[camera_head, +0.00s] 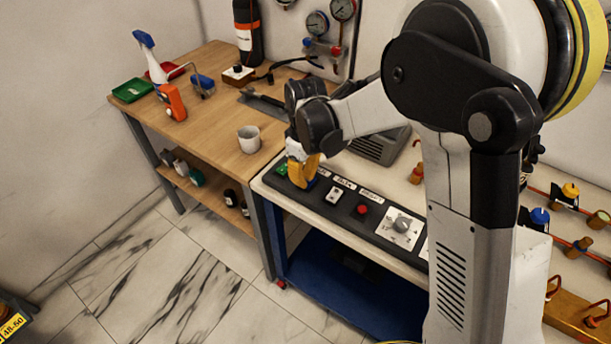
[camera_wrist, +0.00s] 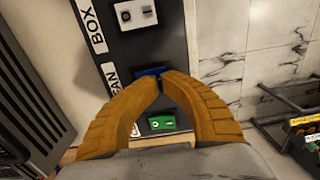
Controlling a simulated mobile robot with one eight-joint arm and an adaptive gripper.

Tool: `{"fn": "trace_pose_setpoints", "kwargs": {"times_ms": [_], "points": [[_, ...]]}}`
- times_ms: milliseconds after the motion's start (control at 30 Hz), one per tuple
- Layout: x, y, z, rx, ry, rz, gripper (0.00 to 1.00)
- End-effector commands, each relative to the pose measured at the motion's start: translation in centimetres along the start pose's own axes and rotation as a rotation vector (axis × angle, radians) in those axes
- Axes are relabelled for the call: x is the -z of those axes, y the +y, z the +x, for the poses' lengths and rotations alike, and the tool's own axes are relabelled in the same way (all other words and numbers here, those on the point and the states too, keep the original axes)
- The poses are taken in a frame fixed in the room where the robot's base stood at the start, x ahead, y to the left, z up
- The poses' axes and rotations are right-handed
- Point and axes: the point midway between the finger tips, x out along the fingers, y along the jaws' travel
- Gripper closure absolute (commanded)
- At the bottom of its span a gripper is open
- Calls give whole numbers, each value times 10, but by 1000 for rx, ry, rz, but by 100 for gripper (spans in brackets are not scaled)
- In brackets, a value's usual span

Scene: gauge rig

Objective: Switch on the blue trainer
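The blue trainer, a bench with a blue lower frame (camera_head: 350,298), stands in the middle of the head view. Its black control panel (camera_head: 375,228) runs along the front edge and also shows in the wrist view (camera_wrist: 143,45). My gripper (camera_head: 304,182) has yellow fingers at the panel's left end. In the wrist view its fingertips (camera_wrist: 161,76) nearly meet, over a blue part (camera_wrist: 150,71) near the FAN label. Contact cannot be told. A green switch (camera_wrist: 161,122) shows between the fingers, and a grey-white switch (camera_wrist: 138,13) sits beside the BOX label.
A red button (camera_head: 362,209) and a dial (camera_head: 402,225) are farther right on the panel. A wooden table (camera_head: 215,110) with a white cup (camera_head: 249,139) adjoins at left. A grey vented box (camera_head: 378,148) stands behind the panel. The floor in front is clear.

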Motion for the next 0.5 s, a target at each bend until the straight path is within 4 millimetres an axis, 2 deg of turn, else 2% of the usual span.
{"fn": "trace_pose_setpoints", "kwargs": {"times_ms": [267, 500], "points": [[-1, 1, 0, 6, -2, 2, 100], [-1, 11, -2, 4, -2, 2, 100]]}}
